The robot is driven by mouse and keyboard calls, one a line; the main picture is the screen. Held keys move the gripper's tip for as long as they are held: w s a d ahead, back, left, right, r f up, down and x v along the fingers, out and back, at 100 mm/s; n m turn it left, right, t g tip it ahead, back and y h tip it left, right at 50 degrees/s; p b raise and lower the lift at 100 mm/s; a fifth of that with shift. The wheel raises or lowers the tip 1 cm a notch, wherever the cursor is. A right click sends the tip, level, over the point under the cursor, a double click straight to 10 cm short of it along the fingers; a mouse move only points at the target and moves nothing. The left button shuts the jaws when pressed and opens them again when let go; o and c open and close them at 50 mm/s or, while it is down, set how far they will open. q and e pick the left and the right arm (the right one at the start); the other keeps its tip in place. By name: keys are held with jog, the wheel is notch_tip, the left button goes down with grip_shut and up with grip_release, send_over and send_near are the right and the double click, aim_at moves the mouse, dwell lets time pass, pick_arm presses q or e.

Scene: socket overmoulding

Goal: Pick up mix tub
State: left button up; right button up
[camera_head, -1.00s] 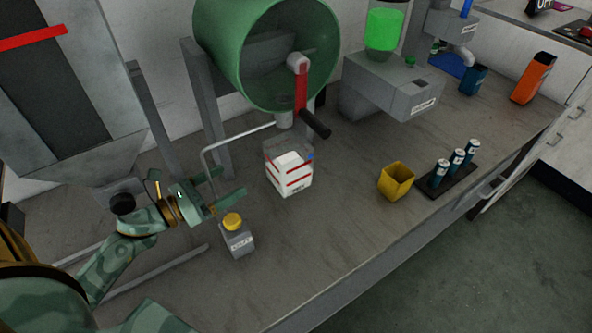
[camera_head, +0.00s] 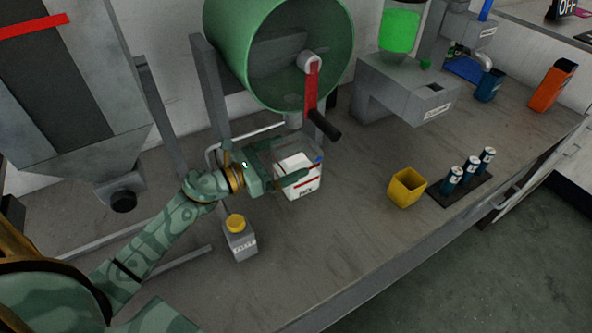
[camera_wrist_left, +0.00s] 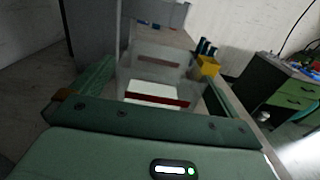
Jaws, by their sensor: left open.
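The mix tub (camera_head: 303,187) is a clear box with white contents, red stripes and a dark label. It stands upright on the bench below the green drum. My left gripper (camera_head: 297,163) is open, with its fingers around the tub, one on the far side and one on the near side. In the left wrist view the tub (camera_wrist_left: 157,94) sits between the two open fingers (camera_wrist_left: 155,90). Whether the fingers touch its walls cannot be told. My right gripper is not in view.
A grey bottle with a yellow cap (camera_head: 241,240) stands in front of the left arm. The green drum (camera_head: 228,45) with its red crank (camera_head: 312,90) is above and behind the tub. A yellow cup (camera_head: 406,188) and a rack of blue cylinders (camera_head: 460,189) stand to the right, with bare bench between.

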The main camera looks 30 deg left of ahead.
aim_at(312, 146)
pick_arm(q)
jog(key=x, duration=0.3)
jog(key=shift+w+d, duration=0.2)
jog(key=shift+w, duration=0.05)
jog(key=shift+r, duration=0.1)
jog(key=c, duration=1.6)
